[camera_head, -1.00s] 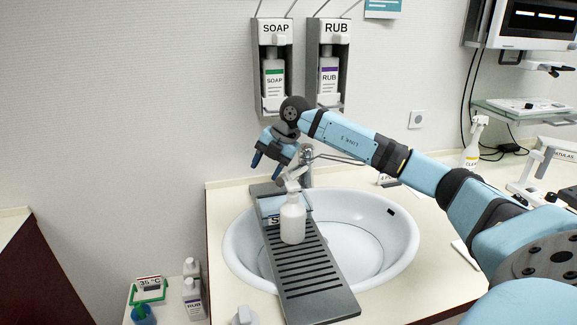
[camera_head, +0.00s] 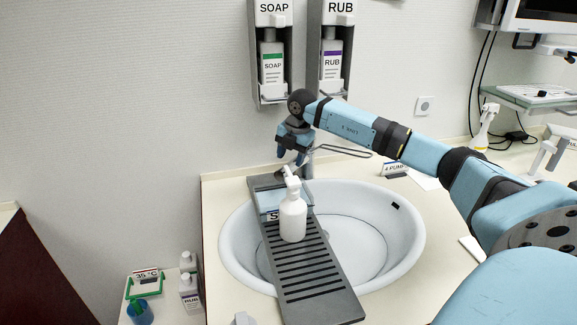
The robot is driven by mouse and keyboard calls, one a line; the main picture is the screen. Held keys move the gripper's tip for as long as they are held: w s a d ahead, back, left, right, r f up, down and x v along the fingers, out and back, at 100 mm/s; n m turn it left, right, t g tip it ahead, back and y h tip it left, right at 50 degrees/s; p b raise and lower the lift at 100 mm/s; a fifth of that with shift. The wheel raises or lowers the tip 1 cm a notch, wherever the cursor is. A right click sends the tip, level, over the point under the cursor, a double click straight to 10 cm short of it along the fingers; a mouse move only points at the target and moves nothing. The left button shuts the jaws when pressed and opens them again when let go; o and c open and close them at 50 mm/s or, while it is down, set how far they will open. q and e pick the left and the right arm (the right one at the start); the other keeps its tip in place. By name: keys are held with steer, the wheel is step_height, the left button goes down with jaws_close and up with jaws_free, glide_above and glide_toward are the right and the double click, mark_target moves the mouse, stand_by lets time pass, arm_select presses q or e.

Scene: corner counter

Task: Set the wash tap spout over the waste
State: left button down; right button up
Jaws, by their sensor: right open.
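The wash tap (camera_head: 308,169) stands at the back rim of the white oval basin (camera_head: 408,235). Its column shows just behind and right of my right gripper, and a long wire-loop lever (camera_head: 350,151) reaches right from its top. My right gripper (camera_head: 288,157) is open, fingers pointing down, close beside the tap's upper part. I cannot tell whether it touches the tap. The spout is mostly hidden by the gripper and the pump bottle. The waste is not visible; a grey slatted rack (camera_head: 312,276) covers the basin's left part. My left gripper is not in view.
A white pump bottle (camera_head: 293,219) stands on the rack, before a small tray (camera_head: 268,200). SOAP (camera_head: 271,65) and RUB (camera_head: 331,65) dispensers hang on the wall above. A PUMP sign (camera_head: 394,169) stands right of the tap. The basin's right half is clear.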

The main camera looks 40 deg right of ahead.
mark_target(289, 165)
steer(key=shift+w+a+f, duration=0.1)
steer(key=shift+w+f, duration=0.1)
steer(key=shift+f, duration=0.85)
steer(key=shift+w+a+f, duration=0.1)
steer(key=shift+w+f, duration=0.1)
steer(key=shift+f, duration=0.8)
steer(key=shift+c, duration=0.5)
steer(key=shift+d, duration=0.1)
jaws_close()
